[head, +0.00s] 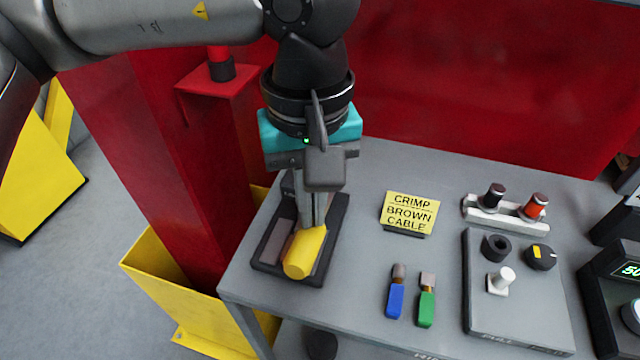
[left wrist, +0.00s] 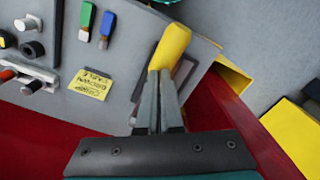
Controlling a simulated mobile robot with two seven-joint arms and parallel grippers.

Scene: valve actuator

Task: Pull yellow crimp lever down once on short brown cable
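The yellow lever (head: 305,252) lies over a dark crimping device (head: 268,250) at the left end of the grey bench. It slants toward the front in the head view. My left gripper (head: 314,224) points down, its narrow fingers close together at the lever's rear end. The left wrist view shows the fingertips (left wrist: 161,74) at the near end of the yellow lever (left wrist: 171,46); the lever looks wider than the paired fingers. Contact is hard to judge. I cannot make out a brown cable in the device. My right gripper is out of view.
A yellow sign (head: 410,213) reads "CRIMP BROWN CABLE". A blue piece (head: 396,297) and a green piece (head: 427,305), both brown-ended, lie before it. A grey panel with knobs (head: 515,310) stands right. A red post (head: 135,170) and yellow guard (head: 150,285) border the left.

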